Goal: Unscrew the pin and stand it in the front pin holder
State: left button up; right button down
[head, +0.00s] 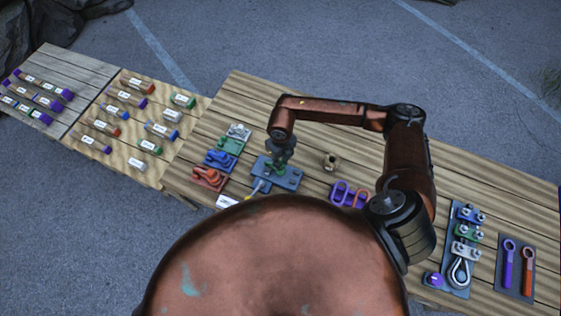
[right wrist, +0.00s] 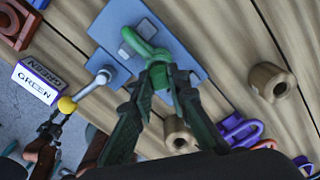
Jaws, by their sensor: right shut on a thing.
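A green shackle (right wrist: 134,34) sits on the blue-grey plate (right wrist: 190,48), beside grey blocks. My right gripper (right wrist: 170,84) is shut at the near end of the shackle, on the green pin, whose outline is mostly hidden between the fingers. In the head view the right gripper (head: 281,165) is over the plate (head: 292,182).
A white GREEN label (right wrist: 37,82) stands left of the plate. Red, blue and green fittings (head: 221,160) lie further left. Purple and orange shackles (head: 348,194) lie to the right. My own body hides the table's near edge.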

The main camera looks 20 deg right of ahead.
jog(key=shift+r+p, duration=1.35)
jog(key=shift+r, duration=1.65)
